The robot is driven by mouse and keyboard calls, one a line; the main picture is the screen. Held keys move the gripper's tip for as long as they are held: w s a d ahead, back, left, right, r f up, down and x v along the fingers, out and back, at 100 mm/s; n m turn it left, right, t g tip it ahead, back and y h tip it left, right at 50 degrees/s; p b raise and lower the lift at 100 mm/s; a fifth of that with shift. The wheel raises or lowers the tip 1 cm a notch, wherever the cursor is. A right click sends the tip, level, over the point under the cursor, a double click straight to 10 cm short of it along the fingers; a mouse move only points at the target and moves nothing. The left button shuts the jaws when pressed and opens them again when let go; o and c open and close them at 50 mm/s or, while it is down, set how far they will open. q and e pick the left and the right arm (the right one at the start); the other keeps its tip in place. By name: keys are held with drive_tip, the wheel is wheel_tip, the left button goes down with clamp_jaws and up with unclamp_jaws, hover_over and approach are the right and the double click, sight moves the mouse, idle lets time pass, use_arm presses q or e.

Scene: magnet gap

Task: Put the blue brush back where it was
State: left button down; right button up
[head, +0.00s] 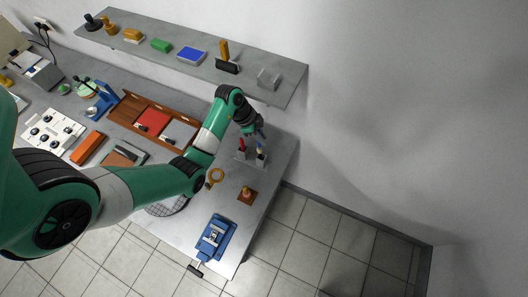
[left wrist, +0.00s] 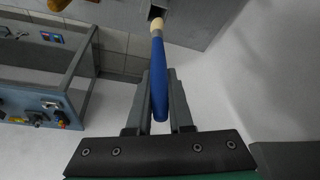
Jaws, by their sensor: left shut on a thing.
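The blue brush (left wrist: 160,75) has a blue handle, a grey collar and a pale tip. My left gripper (head: 258,134) is shut on its handle; the fingers (left wrist: 158,95) flank it in the left wrist view. The pale tip points at a dark square opening in a grey surface (left wrist: 120,12). Tip and opening meet in the picture, but I cannot tell whether the tip is inside. In the head view, the gripper is above a small grey holder (head: 250,157) near the bench's right edge. A red-handled tool (head: 241,144) stands at its left. My right gripper is not in view.
A wall shelf (head: 290,87) with several blocks hangs behind the arm. A magnifier (head: 216,175), a small brown stand (head: 247,195) and a blue vise (head: 215,238) are nearer on the bench. A wooden tray (head: 128,112) lies left. Bare bench shows between them.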

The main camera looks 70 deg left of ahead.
use_arm(q)
wheel_tip(320, 180, down, 12)
drive_tip(key=b, duration=0.3)
drive_tip(key=shift+w+d+b, duration=0.2)
drive_tip(key=shift+w+b, duration=0.1)
drive_tip(key=shift+w, duration=0.05)
drive_tip(key=shift+f, duration=0.2)
drive_tip(key=c, duration=0.8)
unclamp_jaws()
